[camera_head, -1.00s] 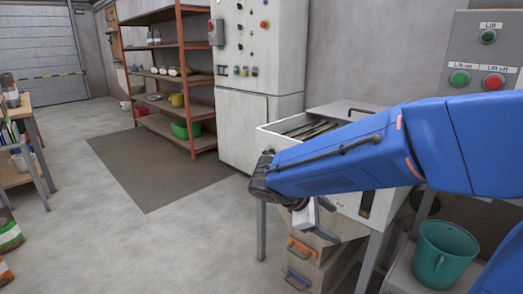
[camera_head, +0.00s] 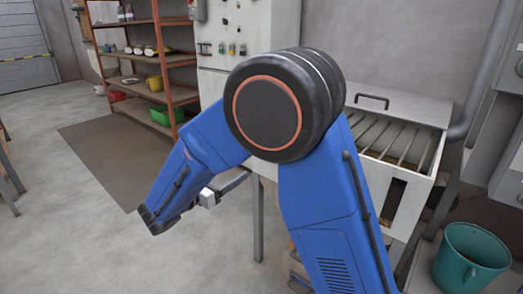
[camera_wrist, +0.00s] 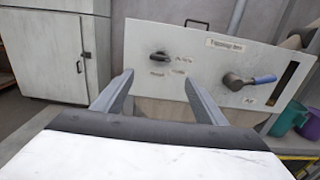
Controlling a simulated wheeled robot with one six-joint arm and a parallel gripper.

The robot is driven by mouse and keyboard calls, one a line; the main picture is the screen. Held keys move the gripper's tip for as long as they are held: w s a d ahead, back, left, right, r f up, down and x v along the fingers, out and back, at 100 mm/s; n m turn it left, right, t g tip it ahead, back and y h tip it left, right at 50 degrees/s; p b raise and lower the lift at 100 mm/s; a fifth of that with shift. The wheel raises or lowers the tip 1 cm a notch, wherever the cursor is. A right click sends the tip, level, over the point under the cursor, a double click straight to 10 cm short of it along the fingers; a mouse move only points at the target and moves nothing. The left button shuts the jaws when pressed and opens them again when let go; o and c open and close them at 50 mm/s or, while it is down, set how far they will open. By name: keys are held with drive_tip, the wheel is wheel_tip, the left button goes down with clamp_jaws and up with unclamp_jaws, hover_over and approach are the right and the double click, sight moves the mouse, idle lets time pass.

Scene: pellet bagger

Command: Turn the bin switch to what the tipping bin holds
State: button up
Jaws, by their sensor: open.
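The bin switch, a black rotary knob (camera_wrist: 158,62), is on the white front panel (camera_wrist: 205,70) of the tipping bin. Small labels sit beside and below it, too blurred to read. A "Tipping bin" label (camera_wrist: 225,43) is above and to its right. My gripper (camera_wrist: 159,77) is open and empty, its fingers apart in front of the panel with the knob between and beyond them. In the head view the tipping bin (camera_head: 425,165) has a slatted top; its contents cannot be made out. My arm hides part of its front.
A lever with a blue handle (camera_wrist: 264,79) is on the panel, right of the knob, near a dark slot (camera_wrist: 283,84). A teal bucket (camera_head: 470,262) stands at the right. A white cabinet (camera_head: 275,30) and orange shelves (camera_head: 160,60) stand behind. Floor at left is open.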

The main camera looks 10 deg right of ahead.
drive_tip(key=x, duration=1.7)
drive_tip(key=shift+d, duration=0.1)
drive_tip(key=c, duration=1.1)
